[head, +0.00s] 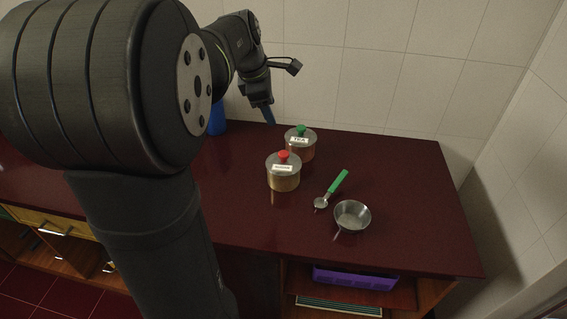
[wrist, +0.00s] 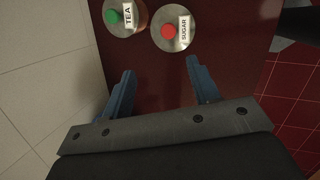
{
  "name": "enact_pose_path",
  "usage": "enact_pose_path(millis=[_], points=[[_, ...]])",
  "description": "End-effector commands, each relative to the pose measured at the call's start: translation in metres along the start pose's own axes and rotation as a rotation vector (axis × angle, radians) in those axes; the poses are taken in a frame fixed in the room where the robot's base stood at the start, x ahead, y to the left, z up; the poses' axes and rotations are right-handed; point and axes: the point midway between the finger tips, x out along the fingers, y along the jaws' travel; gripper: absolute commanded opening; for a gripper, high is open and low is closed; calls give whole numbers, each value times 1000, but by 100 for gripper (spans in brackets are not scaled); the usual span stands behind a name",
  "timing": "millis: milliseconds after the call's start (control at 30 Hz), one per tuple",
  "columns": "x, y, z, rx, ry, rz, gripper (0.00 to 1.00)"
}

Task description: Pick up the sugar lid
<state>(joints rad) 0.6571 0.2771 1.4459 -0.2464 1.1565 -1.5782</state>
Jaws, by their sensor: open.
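The sugar lid (head: 283,161) is a round metallic lid with a red knob and a white label. It sits on the copper sugar pot (head: 284,183) in the middle of the counter. In the wrist view the sugar lid (wrist: 180,40) is at the top, beyond my fingertips. My gripper (wrist: 158,66) is open and empty, with its two blue fingers spread apart.
A tea pot (head: 299,150) with a green-knobbed lid stands just behind the sugar pot. A green-handled scoop (head: 335,187) and a metal bowl (head: 352,216) lie to the right. A blue object (head: 217,118) stands at the back left. The tiled wall (head: 360,70) is close behind.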

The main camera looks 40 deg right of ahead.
Motion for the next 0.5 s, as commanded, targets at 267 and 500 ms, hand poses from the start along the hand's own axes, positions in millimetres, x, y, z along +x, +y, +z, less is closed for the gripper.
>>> enact_pose_path(millis=[267, 500], points=[[-2, -11, -18, -523, -53, -34, 55], [10, -14, -20, -635, -63, -46, 55]])
